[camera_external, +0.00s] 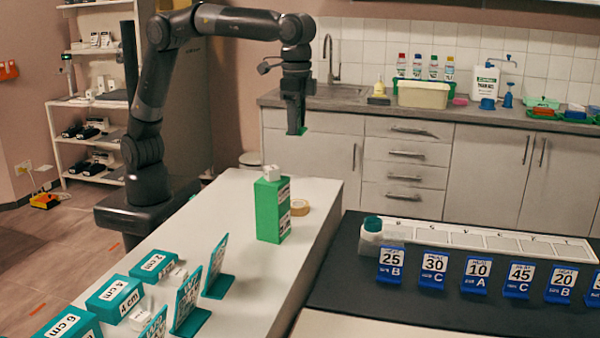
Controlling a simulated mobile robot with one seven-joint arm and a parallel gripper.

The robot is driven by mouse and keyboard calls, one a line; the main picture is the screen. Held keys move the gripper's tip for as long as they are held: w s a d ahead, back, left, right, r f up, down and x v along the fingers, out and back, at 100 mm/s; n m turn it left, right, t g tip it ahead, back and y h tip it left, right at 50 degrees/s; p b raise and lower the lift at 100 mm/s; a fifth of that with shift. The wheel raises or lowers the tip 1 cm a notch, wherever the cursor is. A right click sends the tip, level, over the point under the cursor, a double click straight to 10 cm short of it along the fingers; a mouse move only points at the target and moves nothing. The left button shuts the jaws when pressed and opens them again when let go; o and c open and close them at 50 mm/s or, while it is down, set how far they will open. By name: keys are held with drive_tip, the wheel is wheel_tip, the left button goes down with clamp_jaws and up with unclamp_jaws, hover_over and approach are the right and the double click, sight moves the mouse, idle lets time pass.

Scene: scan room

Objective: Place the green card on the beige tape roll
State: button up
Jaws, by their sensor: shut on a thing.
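My gripper (296,128) points down above the far end of the white table and is shut on the green card (303,131). Only a small green edge of the card shows below the fingers. The beige tape roll (300,208) lies flat on the table, below the gripper in the picture. It sits just right of a tall green box (268,212), which hides part of its left side. The card is held in the air, well apart from the roll.
A small white object (271,173) sits on top of the green box. Teal boxes (114,293) and upright teal signs (217,269) stand on the near table. A dark table (400,312) at right holds a white tray (480,240), a jar (371,230) and blue number signs (432,270).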

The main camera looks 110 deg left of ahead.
drive_tip(key=s+a, duration=0.1)
drive_tip(key=a, duration=0.5)
hover_over(298, 203)
wheel_tip(298, 203, down, 16)
drive_tip(key=shift+r, duration=0.25)
drive_tip(key=shift+f, duration=2.95)
drive_tip(key=shift+f, duration=0.1)
drive_tip(key=o, duration=1)
drive_tip(key=shift+c, duration=0.2)
